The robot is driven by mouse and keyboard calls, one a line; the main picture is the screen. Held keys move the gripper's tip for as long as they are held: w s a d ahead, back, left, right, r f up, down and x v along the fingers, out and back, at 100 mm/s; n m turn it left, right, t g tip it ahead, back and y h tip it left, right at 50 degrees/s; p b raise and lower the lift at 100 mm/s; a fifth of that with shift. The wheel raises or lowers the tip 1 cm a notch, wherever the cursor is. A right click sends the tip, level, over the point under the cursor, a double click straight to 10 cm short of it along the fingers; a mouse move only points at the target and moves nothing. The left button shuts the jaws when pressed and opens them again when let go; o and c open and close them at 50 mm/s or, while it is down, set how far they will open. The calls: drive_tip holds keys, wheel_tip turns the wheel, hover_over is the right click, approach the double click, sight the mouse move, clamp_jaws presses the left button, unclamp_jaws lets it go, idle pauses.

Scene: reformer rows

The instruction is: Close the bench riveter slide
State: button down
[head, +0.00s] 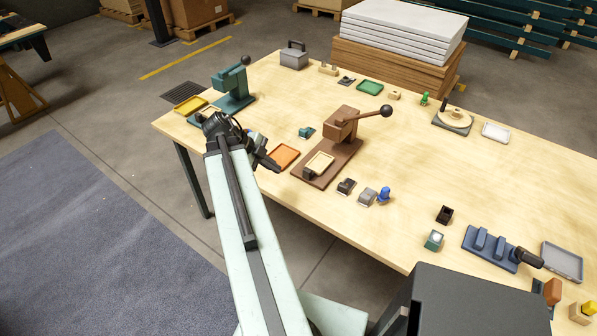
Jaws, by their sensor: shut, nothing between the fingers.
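Two bench presses could be the riveter, and I cannot tell which is meant. The brown press (341,128) has a long lever with a black ball knob. A cream tray-like slide (320,163) with a dark handle block (308,173) sits at the near end of its base. The teal press (231,82) stands farther left, with a black ball on top; a tray-like part (207,114) in front of it is partly hidden by my arm. My gripper (272,165) is shut and empty, near the table's front edge, left of the brown press and beside an orange tray (284,156).
A yellow tray (190,106) lies at the left table corner. Small dark and grey blocks (346,187) and a blue piece (385,195) stand right of the brown press. A blue fixture (490,246) is at the right.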

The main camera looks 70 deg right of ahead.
drive_tip(key=b, duration=0.8)
approach(308, 179)
drive_tip(key=f, duration=0.1)
drive_tip(key=a+f, duration=0.1)
drive_tip(key=s+a+f, duration=0.1)
drive_tip(key=shift+s+a+f, duration=0.1)
drive_tip(key=shift+a+f, duration=0.15)
drive_tip(key=shift+f, duration=0.15)
drive_tip(key=d, duration=0.1)
drive_tip(key=s+d, duration=0.1)
drive_tip(key=d, duration=0.1)
drive_tip(key=shift+d+r, duration=0.15)
drive_tip(key=shift+d, duration=0.05)
drive_tip(key=shift+s+d, duration=0.15)
drive_tip(key=shift+d, duration=0.2)
